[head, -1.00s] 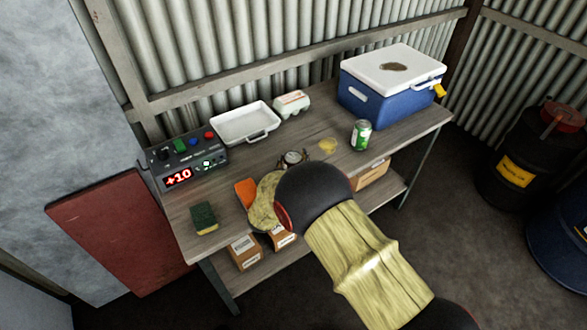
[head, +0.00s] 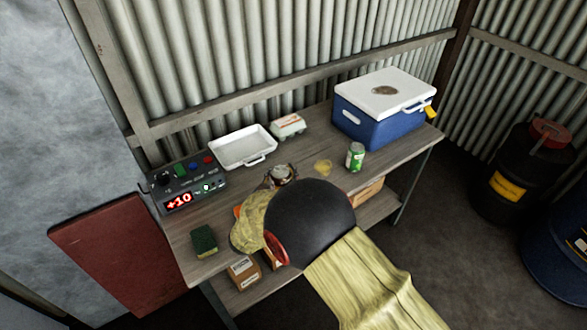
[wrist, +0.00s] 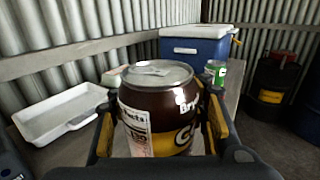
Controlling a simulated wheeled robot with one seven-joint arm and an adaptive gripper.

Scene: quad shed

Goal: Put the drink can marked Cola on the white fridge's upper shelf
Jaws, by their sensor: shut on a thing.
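My gripper (wrist: 162,104) is shut on a dark brown can (wrist: 170,92) with a yellow band and silver top, fingers on either side of it. Only parts of its lettering show, and I cannot read the word Cola on it. In the head view the held can (head: 283,172) is small, over the table, and mostly hidden by my arm. A green and white can (head: 355,156) stands upright on the table in front of the cooler, also in the wrist view (wrist: 215,74); its label is too small to read. No white fridge with shelves shows.
The wooden table (head: 330,190) holds a blue cooler (head: 372,122), a white tray (head: 240,146), an egg carton (head: 287,126), a control box (head: 190,185) and a sponge (head: 204,240). A red panel (head: 120,245) leans at left. Dark drums (head: 515,185) stand right, past open floor.

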